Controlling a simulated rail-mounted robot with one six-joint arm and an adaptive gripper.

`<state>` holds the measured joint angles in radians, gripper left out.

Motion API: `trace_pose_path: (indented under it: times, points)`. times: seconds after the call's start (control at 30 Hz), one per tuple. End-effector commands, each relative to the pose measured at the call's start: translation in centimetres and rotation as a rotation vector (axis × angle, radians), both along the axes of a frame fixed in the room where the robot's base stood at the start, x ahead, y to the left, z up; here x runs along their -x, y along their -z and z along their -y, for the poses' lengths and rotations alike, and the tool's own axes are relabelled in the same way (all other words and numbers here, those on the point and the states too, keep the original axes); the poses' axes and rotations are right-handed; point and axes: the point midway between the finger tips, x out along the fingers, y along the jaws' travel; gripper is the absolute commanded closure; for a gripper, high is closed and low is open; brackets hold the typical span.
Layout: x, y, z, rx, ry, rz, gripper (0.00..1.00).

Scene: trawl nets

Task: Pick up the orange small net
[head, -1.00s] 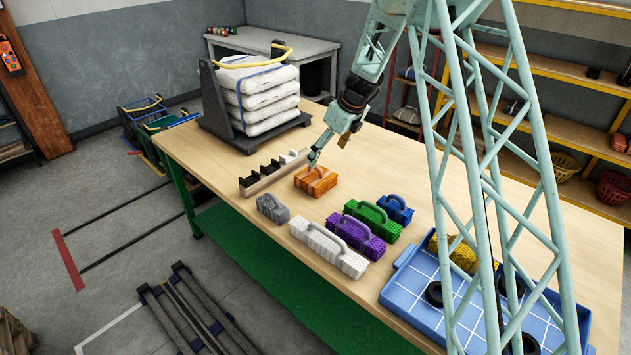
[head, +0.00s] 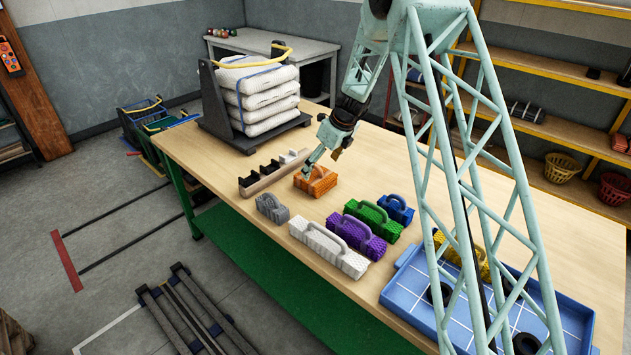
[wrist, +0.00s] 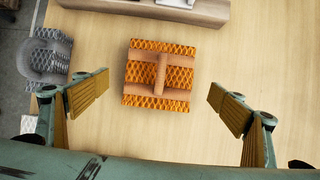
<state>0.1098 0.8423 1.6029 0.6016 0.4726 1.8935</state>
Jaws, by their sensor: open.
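The orange small net (head: 316,181) is a small block of orange mesh with a tan handle across its top. It sits on the wooden table. In the wrist view the orange net (wrist: 158,76) lies ahead of my gripper (wrist: 158,102), centred between the two fingers. The fingers are wide apart and empty, with tan pads facing each other. In the head view my gripper (head: 308,168) is just above the net's upper left side. Whether it touches the net cannot be told there.
A small grey net (head: 272,208) stands close by on the left. White (head: 328,249), purple (head: 357,235), green (head: 373,220) and blue (head: 397,209) nets stand nearer the front right. A slotted wooden rack (head: 273,172) is behind the orange net. A blue tray (head: 405,300) is at the right.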

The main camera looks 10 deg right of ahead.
Motion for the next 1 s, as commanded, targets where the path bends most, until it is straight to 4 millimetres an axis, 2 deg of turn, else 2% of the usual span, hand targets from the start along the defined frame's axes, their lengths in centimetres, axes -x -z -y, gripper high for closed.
trace_pose_path:
  times: [0.27,0.7,1.0]
  points:
    - [-0.1,0.6,-0.1,0.000,0.000,-0.001,0.11]
    - [-1.3,4.4,-1.1,-0.001,0.000,-0.001,0.11]
    - [-1.5,4.8,-1.2,0.000,0.000,0.000,0.11]
